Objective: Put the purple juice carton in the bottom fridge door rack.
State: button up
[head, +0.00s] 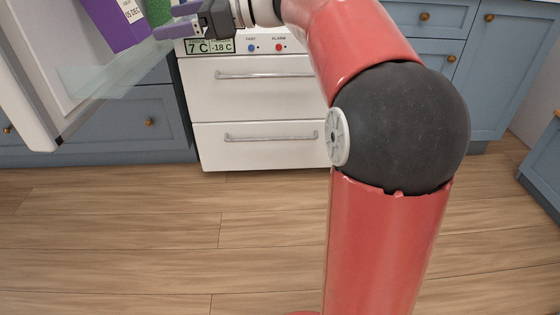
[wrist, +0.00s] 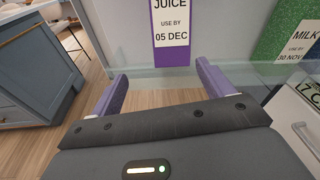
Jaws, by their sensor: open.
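The purple juice carton (head: 112,28) stands upright at the fridge door (head: 28,85), at the top left of the head view. In the wrist view the carton (wrist: 172,57) is straight ahead, with a white label reading JUICE and 05 DEC. A clear door rack (head: 105,75) shows at its base; I cannot tell which level this rack is. My gripper (head: 174,20) is open and empty, its purple fingers pointing at the carton. The wrist view shows the fingers (wrist: 162,72) apart, with the carton beyond the tips. The carton's top is out of view.
A green milk carton (wrist: 288,30) stands to the right of the juice in the wrist view. White freezer drawers (head: 255,95) with bar handles and a temperature display (head: 212,46) are below. Blue cabinets (head: 120,125) flank them. The wooden floor (head: 150,230) is clear.

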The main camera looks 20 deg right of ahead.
jog(key=s+a+f+n+g+h, duration=0.1)
jog(key=s+a+f+n+h, duration=0.1)
jog(key=s+f+n+h, duration=0.5)
jog(key=s+d+f+n+h, duration=0.45)
jog(key=s+f+n, duration=0.25)
jog(key=s+f, duration=0.35)
jog(key=s+d+f+n+h, duration=0.3)
jog(key=s+d+f+n, duration=0.35)
jog(key=s+f, duration=0.4)
notch_tip(320, 180, up, 6)
jog(key=p, duration=0.5)
jog(key=shift+s+a+n, duration=0.15)
jog(key=shift+s+n, duration=0.15)
jog(key=shift+n, duration=0.05)
